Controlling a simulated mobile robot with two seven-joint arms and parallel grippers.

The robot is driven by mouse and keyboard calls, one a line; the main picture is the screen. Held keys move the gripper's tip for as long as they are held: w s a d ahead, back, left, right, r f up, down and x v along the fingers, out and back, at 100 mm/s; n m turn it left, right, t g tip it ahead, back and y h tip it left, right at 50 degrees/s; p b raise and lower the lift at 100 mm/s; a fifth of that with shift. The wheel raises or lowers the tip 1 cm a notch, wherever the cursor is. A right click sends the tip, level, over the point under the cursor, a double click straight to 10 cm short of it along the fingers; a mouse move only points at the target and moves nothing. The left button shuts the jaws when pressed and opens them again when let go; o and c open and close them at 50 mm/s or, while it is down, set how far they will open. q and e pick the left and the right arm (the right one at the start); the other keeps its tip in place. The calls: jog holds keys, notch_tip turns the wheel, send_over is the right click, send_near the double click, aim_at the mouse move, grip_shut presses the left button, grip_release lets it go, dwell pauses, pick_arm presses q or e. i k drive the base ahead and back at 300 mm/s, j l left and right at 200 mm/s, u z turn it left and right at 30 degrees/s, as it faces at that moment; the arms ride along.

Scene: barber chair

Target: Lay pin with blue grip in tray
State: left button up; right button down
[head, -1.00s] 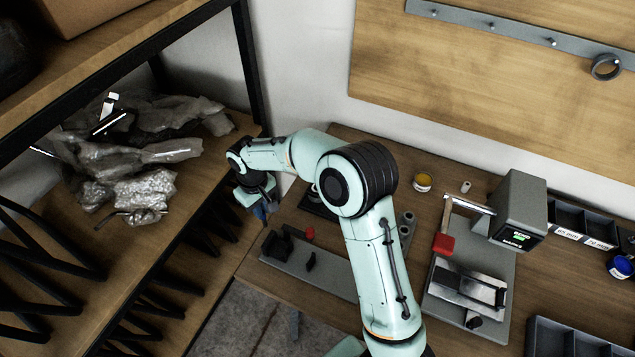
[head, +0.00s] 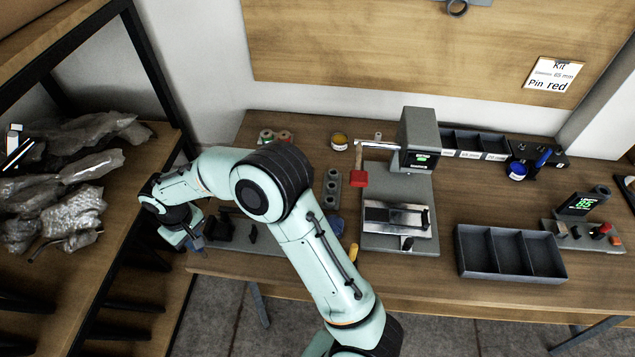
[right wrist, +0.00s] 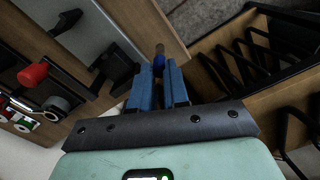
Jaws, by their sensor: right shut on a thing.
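My right gripper (head: 190,240) is at the left edge of the workbench in the head view. In the right wrist view its blue fingers (right wrist: 159,88) are shut on a pin with a blue grip (right wrist: 159,63), whose dark end sticks out past the fingertips. The pin is too small to make out clearly in the head view. A dark grey tray (head: 510,280) with three empty compartments lies at the right front of the bench, far from the gripper. My left gripper is not in view.
A grey plate with black fixtures (head: 232,232) lies beside the gripper. A grey press (head: 418,140) with a red-handled lever (head: 359,179) stands mid-bench. Labelled bins (head: 480,142) are behind. A shelf with plastic-wrapped goods (head: 65,185) stands left. A sign (head: 553,82) reads "Pin red".

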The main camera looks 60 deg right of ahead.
aim_at(505, 257)
jog(key=k+z, duration=0.3)
jog(key=k+l+z, duration=0.1)
jog(key=k+z, duration=0.2)
jog(key=k+l+z, duration=0.2)
jog(key=l, duration=0.35)
jog(key=l+z, duration=0.25)
jog(key=l, duration=0.25)
jog(key=k+l+z, duration=0.2)
jog(key=l, duration=0.4)
jog(key=l+u, duration=0.15)
